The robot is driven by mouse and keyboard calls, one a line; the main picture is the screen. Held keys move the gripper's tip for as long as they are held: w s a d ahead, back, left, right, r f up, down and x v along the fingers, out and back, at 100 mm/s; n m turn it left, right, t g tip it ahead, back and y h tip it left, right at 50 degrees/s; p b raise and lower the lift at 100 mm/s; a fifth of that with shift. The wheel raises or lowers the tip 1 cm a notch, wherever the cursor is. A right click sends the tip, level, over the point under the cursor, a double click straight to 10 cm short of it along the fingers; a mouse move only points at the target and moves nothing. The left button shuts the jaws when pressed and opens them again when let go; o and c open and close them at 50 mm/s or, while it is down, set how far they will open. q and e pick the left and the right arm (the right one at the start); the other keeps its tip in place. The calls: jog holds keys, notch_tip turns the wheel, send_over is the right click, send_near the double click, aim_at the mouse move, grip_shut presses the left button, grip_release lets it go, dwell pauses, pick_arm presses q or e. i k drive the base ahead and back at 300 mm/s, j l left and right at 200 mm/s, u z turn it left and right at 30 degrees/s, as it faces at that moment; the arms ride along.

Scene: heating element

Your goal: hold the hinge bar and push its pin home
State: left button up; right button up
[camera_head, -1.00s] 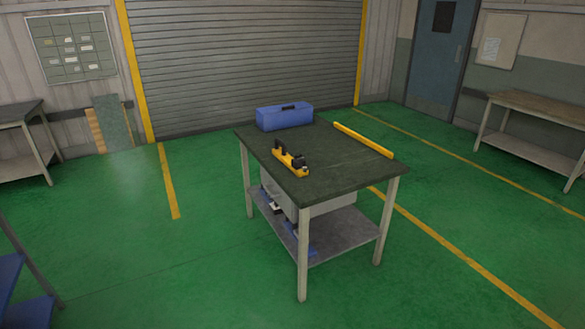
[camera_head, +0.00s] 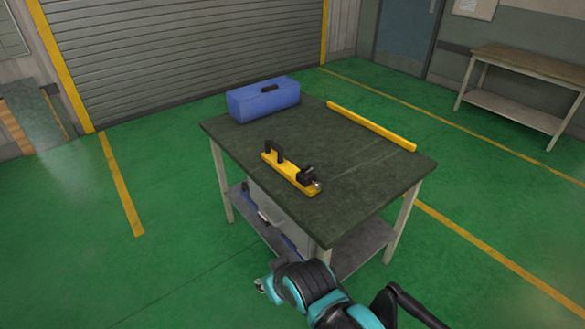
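A yellow bar (camera_head: 290,174) lies on the dark tabletop, slanting from back left to front right. It has a black handle on its left half. A black block with a small metallic part sits at its front right end. I take this as the hinge bar; the pin is too small to tell apart. A teal and black arm of mine enters at the bottom, in front of the table. Black parts at its right, perhaps my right gripper (camera_head: 415,307), are cut by the lower edge; their opening cannot be told. Nothing touches the bar. My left gripper is not seen.
A blue toolbox (camera_head: 262,100) stands at the table's back left corner. A long plain yellow strip (camera_head: 372,126) runs along the back right edge. The tabletop (camera_head: 360,180) is otherwise clear. Blue items lie on the shelf below. A second bench (camera_head: 530,62) stands at the right.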

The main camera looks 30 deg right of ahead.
aim_at(318, 185)
jog(key=i+j+z, duration=0.1)
jog(key=i+z, duration=0.2)
jog(key=i, duration=0.2)
jog(key=i+j+z, duration=0.15)
jog(key=i+z, duration=0.15)
jog(key=i, duration=0.15)
